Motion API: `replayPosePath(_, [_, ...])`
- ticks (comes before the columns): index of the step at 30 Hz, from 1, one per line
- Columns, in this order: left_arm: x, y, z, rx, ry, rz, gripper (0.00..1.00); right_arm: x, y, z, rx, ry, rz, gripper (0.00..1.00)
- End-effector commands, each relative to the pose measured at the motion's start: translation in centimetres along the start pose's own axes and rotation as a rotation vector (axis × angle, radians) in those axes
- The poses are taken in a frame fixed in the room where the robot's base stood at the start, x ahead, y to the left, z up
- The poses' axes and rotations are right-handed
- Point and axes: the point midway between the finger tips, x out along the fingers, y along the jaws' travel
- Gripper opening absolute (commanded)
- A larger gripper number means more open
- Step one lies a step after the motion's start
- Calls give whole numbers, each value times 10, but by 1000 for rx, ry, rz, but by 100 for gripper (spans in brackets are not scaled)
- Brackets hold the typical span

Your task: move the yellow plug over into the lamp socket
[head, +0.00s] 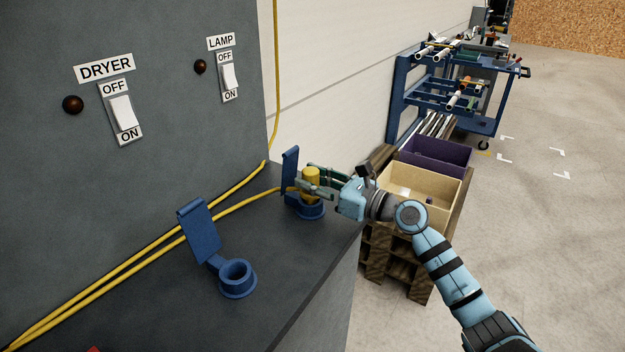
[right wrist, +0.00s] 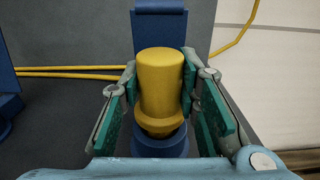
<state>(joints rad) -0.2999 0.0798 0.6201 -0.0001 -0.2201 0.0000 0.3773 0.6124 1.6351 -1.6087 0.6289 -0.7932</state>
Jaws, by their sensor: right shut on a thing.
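The yellow plug (head: 312,174) is upright at the far blue socket (head: 312,213), on the LAMP side of the grey panel. My right gripper (head: 306,186) is shut on it from the right. In the right wrist view the plug (right wrist: 162,85) stands between the green finger pads, with its lower end at the mouth of the blue socket (right wrist: 160,146). A dark band shows under its collar; I cannot tell how deep it sits. The near blue socket (head: 237,279), on the DRYER side, is empty with its lid (head: 199,229) raised. My left gripper is out of view.
Yellow cables (head: 130,258) run along the grey counter (head: 275,285) behind the sockets. The DRYER switch (head: 123,113) and LAMP switch (head: 229,77) are on the panel. A beige bin (head: 425,207), a purple bin (head: 440,164) and a blue cart (head: 480,122) stand at the right.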

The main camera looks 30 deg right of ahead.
Motion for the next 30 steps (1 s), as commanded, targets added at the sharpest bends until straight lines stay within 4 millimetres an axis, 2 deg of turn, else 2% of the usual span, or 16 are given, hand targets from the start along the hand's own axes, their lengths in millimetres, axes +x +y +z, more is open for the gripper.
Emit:
replayPosePath(17, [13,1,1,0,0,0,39,0,0,-15,1,0,0,0])
replayPosePath(18, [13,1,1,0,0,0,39,0,0,-15,1,-1,0,33])
replayPosePath(22, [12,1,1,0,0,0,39,0,0,-14,1,0,0,53])
replayPosePath(30, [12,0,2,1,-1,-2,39,0,0,-15,1,1,0,53])
